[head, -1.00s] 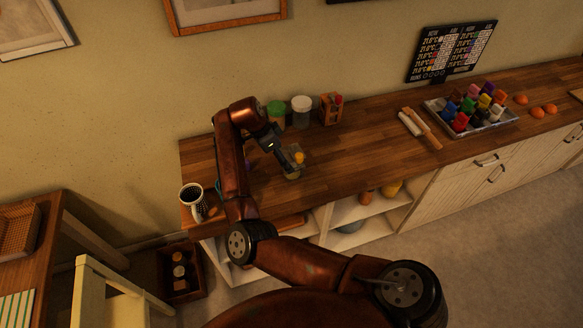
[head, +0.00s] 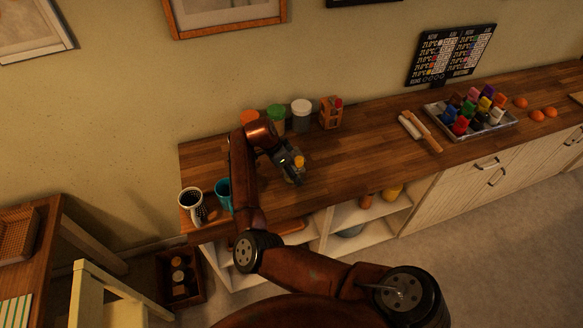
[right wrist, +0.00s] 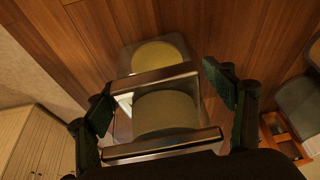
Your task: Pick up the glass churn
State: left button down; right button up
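The glass churn (right wrist: 120,125) is a clear, squarish vessel with pale yellow-beige contents and metal-like bands. It fills the middle of the right wrist view. In the head view it is mostly hidden behind my right gripper (head: 293,176), with a small yellow-orange piece (head: 299,161) showing at that spot on the counter. My right gripper (right wrist: 168,112) is open, with one dark finger on each side of the churn in the right wrist view. A gap shows at the right finger; I cannot tell whether the left finger touches the glass. My left gripper is not in view.
The wooden counter (head: 350,165) holds a patterned mug (head: 191,203) and teal cup (head: 223,194) at left. Jars with orange (head: 249,117), green (head: 276,117) and white (head: 301,113) lids and a wooden rack (head: 331,112) stand behind. Rolling pins (head: 420,131) lie right.

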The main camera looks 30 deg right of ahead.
jog(key=c, duration=1.2)
jog(key=shift+c, duration=0.9)
jog(key=shift+r, duration=0.2)
